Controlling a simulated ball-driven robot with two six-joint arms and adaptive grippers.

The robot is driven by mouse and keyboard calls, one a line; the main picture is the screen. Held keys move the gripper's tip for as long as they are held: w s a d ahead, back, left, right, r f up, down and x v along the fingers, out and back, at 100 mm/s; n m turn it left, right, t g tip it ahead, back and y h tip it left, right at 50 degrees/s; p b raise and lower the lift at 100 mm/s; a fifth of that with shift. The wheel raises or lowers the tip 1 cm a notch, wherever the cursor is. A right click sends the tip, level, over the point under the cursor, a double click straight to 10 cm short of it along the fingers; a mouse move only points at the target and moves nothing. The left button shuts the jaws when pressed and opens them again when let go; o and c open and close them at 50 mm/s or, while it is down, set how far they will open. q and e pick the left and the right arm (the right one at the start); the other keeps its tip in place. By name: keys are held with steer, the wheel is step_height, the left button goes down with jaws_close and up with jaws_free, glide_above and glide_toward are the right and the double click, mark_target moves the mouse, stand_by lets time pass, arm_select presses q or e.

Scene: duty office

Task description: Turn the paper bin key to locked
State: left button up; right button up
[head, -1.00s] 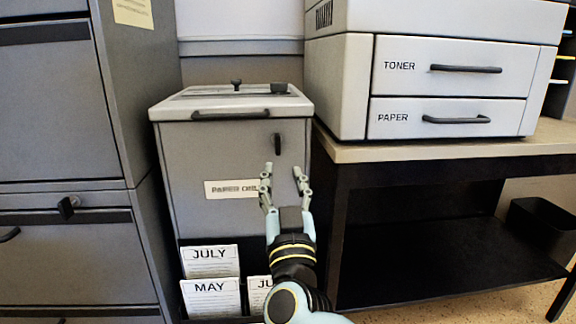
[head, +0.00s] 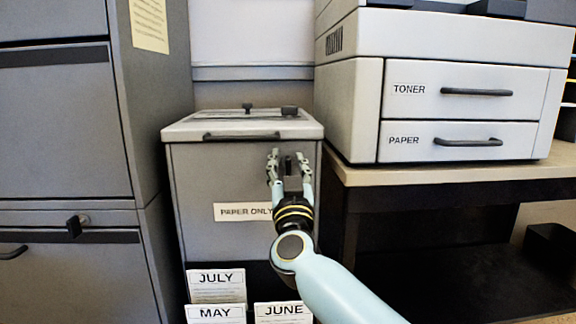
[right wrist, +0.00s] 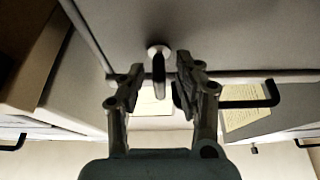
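The paper bin (head: 240,165) is a grey box with a light lid and a "PAPER ONLY" label (head: 243,212). Its dark key (head: 288,165) is on the upper right of the front face and looks upright. My right gripper (head: 289,170) is open, with one finger on each side of the key. In the right wrist view, the key (right wrist: 158,68) hangs from a round base between the fingertips of my right gripper (right wrist: 157,82). A gap shows on both sides, smaller on the right. My left gripper is not in view.
A grey filing cabinet (head: 65,130) stands close on the left. A dark handle (head: 242,135) runs along the lid's front.

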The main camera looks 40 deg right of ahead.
jaws_close()
